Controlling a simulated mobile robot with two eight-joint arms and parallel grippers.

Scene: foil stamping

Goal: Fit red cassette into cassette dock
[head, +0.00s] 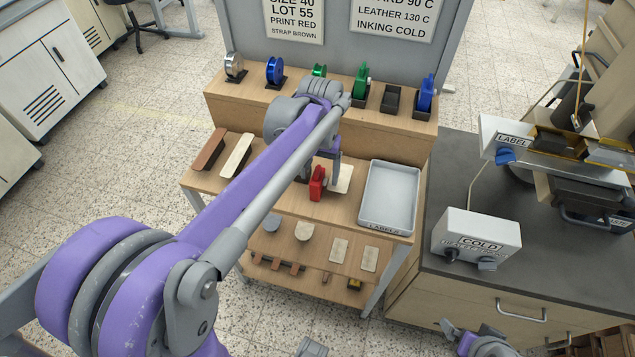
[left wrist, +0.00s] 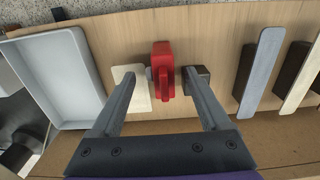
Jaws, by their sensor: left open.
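The red cassette (head: 317,184) stands on the wooden bench top, left of the grey tray; it also shows in the left wrist view (left wrist: 163,62). My left gripper (head: 321,172) is over it, open, with one finger on each side. In the left wrist view, gaps show between the cassette and both fingers (left wrist: 160,80). No part is clearly identifiable as the cassette dock. An empty black holder (head: 392,98) sits on the back shelf between a green cassette (head: 361,82) and a blue cassette (head: 426,94). My right gripper is not clearly seen.
A cream pad (left wrist: 131,88) lies beside the cassette. The grey tray (head: 365,208) is to its right. Brown and cream bars (head: 236,155) lie to the left. The stamping machine (head: 560,150) and COLD control box (head: 476,238) occupy the dark counter at right.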

